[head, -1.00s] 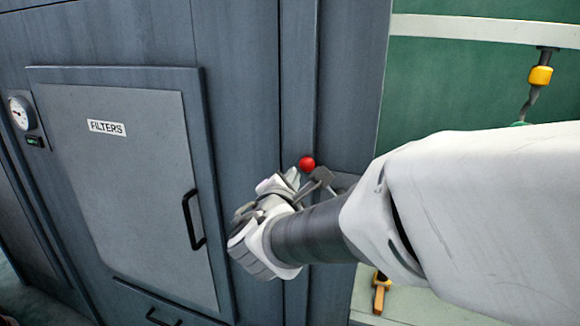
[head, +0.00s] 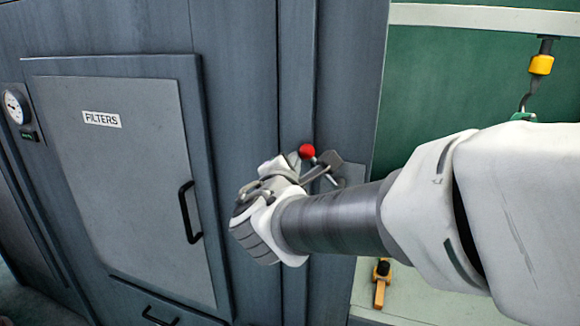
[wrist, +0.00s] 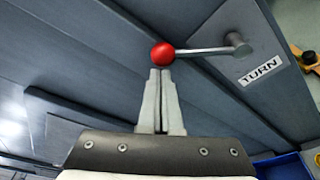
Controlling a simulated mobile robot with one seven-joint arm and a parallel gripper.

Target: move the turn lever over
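The turn lever is a thin metal rod with a red ball knob (head: 307,151) at its end, also in the wrist view (wrist: 163,54). In the wrist view the rod runs right from the knob to a grey pivot (wrist: 238,45) on a plate (wrist: 232,55) labelled TURN. My gripper (wrist: 161,72) has its two fingers side by side with almost no gap. The fingertips are right at the knob; they do not visibly enclose it, and I cannot tell whether they touch it. In the head view my gripper (head: 292,163) is just left of the knob, partly hiding the lever.
A cabinet door labelled FILTERS (head: 120,180) with a black handle (head: 189,211) is at left, beside a round gauge (head: 15,106). At right, a yellow-topped hook (head: 540,65) hangs before a green wall. An orange-yellow part (head: 381,285) lies on the pale surface below my arm.

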